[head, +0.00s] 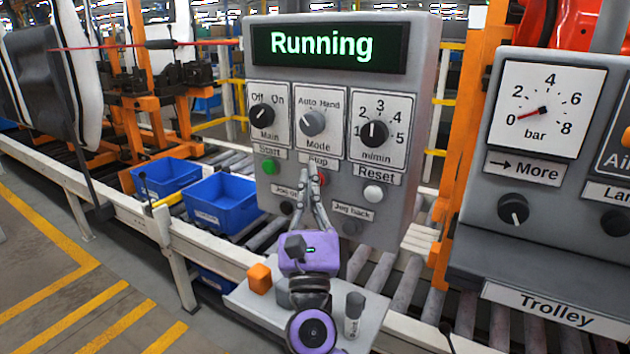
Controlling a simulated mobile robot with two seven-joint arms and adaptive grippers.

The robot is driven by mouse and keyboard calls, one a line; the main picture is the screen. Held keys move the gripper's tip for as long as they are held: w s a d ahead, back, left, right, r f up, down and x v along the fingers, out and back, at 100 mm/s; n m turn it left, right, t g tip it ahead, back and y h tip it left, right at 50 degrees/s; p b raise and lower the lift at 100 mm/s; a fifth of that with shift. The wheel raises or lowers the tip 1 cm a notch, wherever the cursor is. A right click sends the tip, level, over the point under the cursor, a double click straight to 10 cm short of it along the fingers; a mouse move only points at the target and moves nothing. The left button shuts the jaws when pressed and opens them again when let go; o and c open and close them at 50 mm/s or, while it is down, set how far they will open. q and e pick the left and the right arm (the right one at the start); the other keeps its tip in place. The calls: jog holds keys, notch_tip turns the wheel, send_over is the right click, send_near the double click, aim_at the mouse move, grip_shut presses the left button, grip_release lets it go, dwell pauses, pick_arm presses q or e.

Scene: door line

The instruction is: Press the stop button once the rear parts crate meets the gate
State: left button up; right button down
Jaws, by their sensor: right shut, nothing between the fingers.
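Two blue crates sit on the roller conveyor (125,200), the farther one (165,176) at left and the nearer one (226,205) close to the control panel (425,100); a narrow gap shows between them. I cannot tell for certain which part is the gate, so contact with it is unclear. The panel display (330,46) reads "Running". The red stop button (321,178) shows partly behind the fingertips of my right gripper (312,172). That gripper is shut and empty, pointing up at the button; whether it touches is unclear. My left gripper is not in view.
A green start button (269,167) and a white reset button (373,193) flank the stop button. Below are black jog buttons. A trolley panel (545,150) with a pressure gauge stands at right. An orange block (259,278) lies on a grey shelf (250,305) below.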

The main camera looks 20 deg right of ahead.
jog(key=shift+w+d, duration=0.35)
jog(key=shift+d, duration=0.1)
dwell(0.7)
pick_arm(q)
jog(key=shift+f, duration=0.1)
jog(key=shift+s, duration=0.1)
pick_arm(e)
jog(key=shift+s+a, duration=0.65)
jog(key=shift+a, duration=0.15)
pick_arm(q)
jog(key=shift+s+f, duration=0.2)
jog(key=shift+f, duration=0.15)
pick_arm(e)
jog(key=s+a, duration=0.1)
jog(key=a, duration=0.1)
jog(key=s+a, duration=0.2)
dwell(0.6)
